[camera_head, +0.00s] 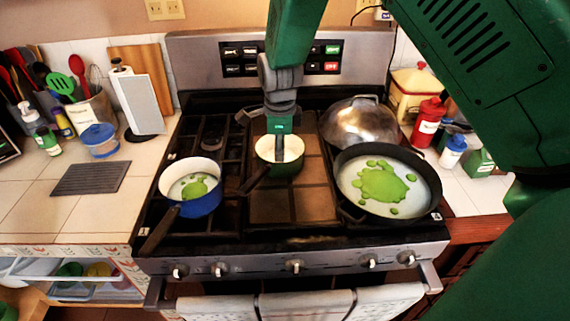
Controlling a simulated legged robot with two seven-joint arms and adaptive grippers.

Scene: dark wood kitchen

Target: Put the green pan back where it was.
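The green pan (287,168) is a small pot with a dark green outside and a cream inside. It is at the middle of the stove, and its dark handle points to the lower left. My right gripper (280,154) comes straight down over it, with its narrow dark fingers in front of the cream inside. The fingers show edge-on, so I cannot tell whether they are open or shut on the pan. Whether the pan touches the stove is unclear. My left gripper is not in view.
A blue pot (203,205) with green contents stands on the left burners, its handle toward the front. A large black pan (345,207) stands front right. A metal dome lid (352,122) is behind it. A brown griddle plate (312,200) covers the stove's middle.

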